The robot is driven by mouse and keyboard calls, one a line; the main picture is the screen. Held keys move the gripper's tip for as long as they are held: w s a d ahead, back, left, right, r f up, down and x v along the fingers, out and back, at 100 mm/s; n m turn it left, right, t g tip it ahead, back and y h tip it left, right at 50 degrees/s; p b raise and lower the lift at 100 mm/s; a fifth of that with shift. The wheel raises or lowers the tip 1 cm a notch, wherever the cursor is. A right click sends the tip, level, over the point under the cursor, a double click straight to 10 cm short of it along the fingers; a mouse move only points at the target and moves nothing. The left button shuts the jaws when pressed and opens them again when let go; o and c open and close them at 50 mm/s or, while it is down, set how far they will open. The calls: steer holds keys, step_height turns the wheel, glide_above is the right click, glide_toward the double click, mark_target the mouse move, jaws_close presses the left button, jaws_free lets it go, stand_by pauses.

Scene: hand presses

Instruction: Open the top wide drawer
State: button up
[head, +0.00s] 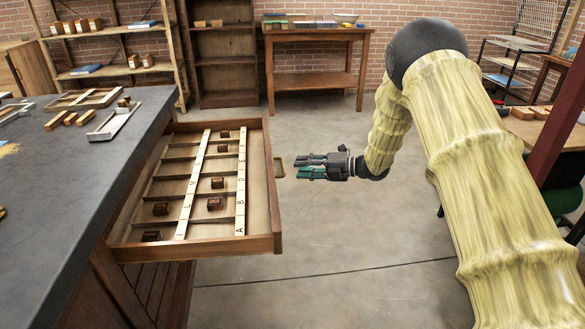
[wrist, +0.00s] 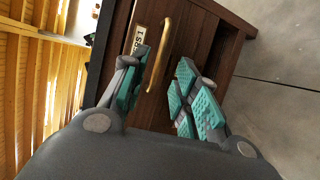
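The top wide drawer (head: 276,225) stands pulled far out from under the dark worktop. Its inside shows wooden dividers, lettered strips and several small brown blocks. Its brass handle (head: 279,168) is on the front face; it shows as a long brass bar in the wrist view (wrist: 163,52), beside a label ending in "1" (wrist: 138,40). My gripper (head: 300,167) is just right of the drawer front, fingers pointing at it. In the wrist view my gripper (wrist: 160,95) is open, with teal pads either side of the handle's line. They look apart from the bar; exact depth is unclear.
The dark worktop (head: 55,190) at left bears trays (head: 112,122) and wooden blocks. A shelf rack (head: 125,50), a bookcase (head: 222,60) and a wooden table (head: 318,80) stand along the brick wall. The concrete floor (head: 360,240) right of the drawer is clear.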

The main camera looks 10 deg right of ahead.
steer(key=v, duration=0.6)
